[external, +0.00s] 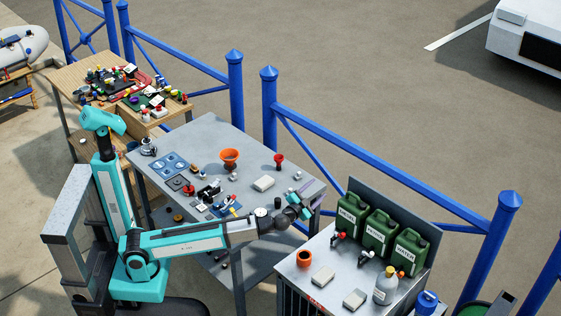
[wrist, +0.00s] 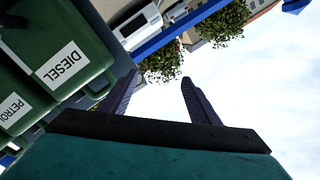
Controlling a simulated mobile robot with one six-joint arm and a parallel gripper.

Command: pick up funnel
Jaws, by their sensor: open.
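An orange funnel-shaped piece (external: 229,156), wide at the top, stands on the grey table in the external view; it looks like the funnel. My gripper (external: 300,206) is at the table's right front corner, to the right of and nearer the camera than this piece, and apart from it. In the wrist view my gripper (wrist: 160,90) shows two dark fingers spread apart with nothing between them. The wrist view does not show the orange piece.
The grey table (external: 185,140) also holds a red piece (external: 279,160), a white block (external: 264,184) and small fittings. On the right bench stand green canisters (external: 379,231), an orange cup (external: 304,258) and a pale bottle (external: 386,286). Blue railings (external: 375,155) run behind.

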